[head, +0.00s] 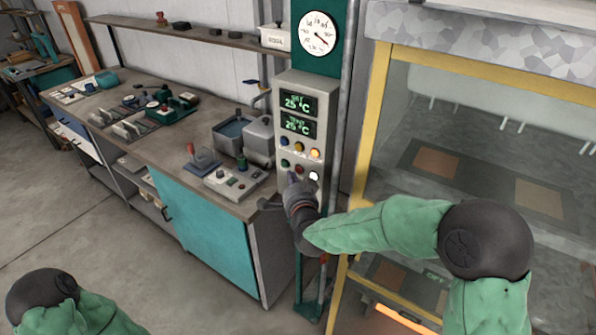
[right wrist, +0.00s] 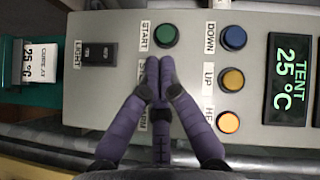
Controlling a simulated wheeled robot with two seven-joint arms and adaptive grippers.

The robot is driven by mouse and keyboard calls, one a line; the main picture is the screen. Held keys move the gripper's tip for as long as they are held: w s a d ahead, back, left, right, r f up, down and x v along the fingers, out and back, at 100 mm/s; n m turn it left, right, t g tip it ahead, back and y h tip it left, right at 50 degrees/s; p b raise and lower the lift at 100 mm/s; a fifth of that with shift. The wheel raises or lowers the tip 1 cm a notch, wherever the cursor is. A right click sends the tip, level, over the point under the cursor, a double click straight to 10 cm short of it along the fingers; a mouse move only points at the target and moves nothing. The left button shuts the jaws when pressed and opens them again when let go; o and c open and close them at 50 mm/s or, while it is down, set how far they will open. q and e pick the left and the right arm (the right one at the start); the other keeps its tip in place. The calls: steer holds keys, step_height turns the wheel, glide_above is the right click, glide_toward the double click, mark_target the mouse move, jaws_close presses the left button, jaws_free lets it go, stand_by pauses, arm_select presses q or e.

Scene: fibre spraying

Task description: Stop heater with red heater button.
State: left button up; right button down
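The control panel (head: 290,95) is a grey box with two green displays reading 25 °C. Below them is a row of blue, yellow and lit orange buttons, then a row with a green button (head: 284,163), a small red button (head: 299,169) and a white lit button (head: 314,176). My right gripper (head: 292,178) is at the panel's lower buttons. In the right wrist view its purple fingers (right wrist: 160,75) are together, with nothing seen between them, beside the green START button (right wrist: 166,35). They hide the red button there; contact cannot be told. My left gripper is out of view.
A workbench (head: 150,150) with tools and containers stands left of the panel. A yellow-framed glass enclosure (head: 378,95) stands to the right. A dial gauge (head: 318,33) hangs above. A LIGHT switch (right wrist: 100,54) is on the panel. Floor at the left is clear.

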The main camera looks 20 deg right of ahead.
steer(key=shift+w+d, duration=0.1)
stand_by(0.8)
steer(key=shift+w+d+b, duration=0.15)
steer(key=shift+d+b, duration=0.1)
steer(key=shift+b, duration=0.15)
steer(key=shift+w+d+b, duration=0.25)
steer(key=shift+d+b, duration=0.05)
stand_by(0.7)
stand_by(0.4)
steer(key=shift+s+a, duration=0.5)
steer(key=shift+a, duration=0.15)
steer(key=s+a, duration=0.1)
steer(key=a, duration=0.1)
steer(key=s+a, duration=0.2)
stand_by(0.4)
stand_by(0.6)
